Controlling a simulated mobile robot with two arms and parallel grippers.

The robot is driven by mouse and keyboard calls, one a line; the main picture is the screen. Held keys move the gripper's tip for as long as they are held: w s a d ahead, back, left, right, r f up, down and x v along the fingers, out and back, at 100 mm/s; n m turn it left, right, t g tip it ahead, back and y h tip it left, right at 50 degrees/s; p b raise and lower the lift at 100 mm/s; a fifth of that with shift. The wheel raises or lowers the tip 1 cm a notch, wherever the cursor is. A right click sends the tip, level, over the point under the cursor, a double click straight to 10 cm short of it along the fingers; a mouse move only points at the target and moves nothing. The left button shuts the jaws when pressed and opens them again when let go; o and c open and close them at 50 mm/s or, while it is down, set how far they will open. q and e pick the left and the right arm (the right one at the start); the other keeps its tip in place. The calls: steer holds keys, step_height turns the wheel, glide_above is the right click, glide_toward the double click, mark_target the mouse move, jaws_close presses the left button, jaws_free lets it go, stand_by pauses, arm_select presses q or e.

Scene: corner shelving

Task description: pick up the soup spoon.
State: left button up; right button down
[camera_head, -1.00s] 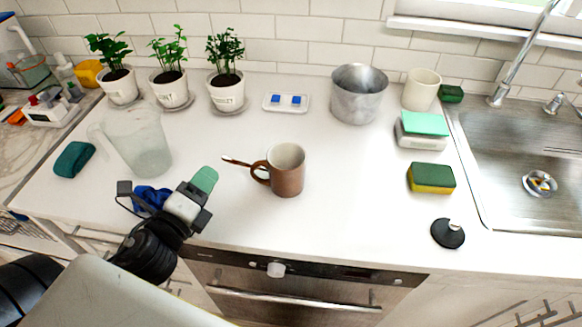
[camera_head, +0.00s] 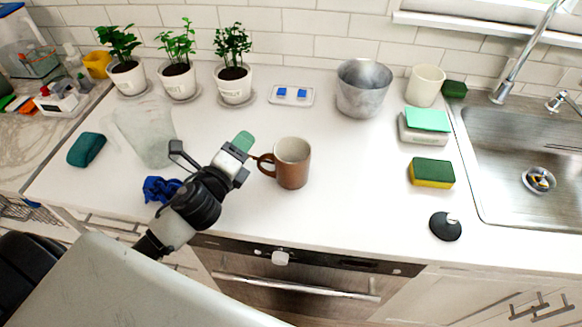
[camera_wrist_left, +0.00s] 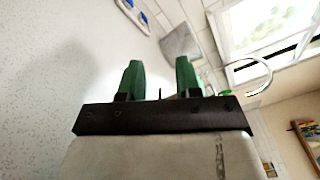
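A brown mug (camera_head: 293,170) with a pale inside stands on the white counter. A thin dark handle end (camera_head: 258,157), probably the soup spoon, shows beside the mug's handle; most of it is hidden behind my gripper. My left gripper (camera_head: 244,141), with green fingertips, is just left of the mug at this handle. In the left wrist view its two green fingers (camera_wrist_left: 160,78) stand apart, open. A thin brown tip (camera_wrist_left: 160,93) shows between them, likely the spoon handle; I cannot tell whether it touches a finger. My right gripper is not in view.
A clear pitcher (camera_head: 146,135) and a blue crumpled cloth (camera_head: 160,189) are near my left arm. Potted plants (camera_head: 234,84), a metal pot (camera_head: 363,90) and a cream cup (camera_head: 426,86) stand behind. A sponge (camera_head: 432,173) lies to the right. The counter before the mug is clear.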

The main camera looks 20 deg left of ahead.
arm_select(q)
steer(key=shift+s, duration=0.1)
jaws_close()
steer(key=shift+r, duration=0.15)
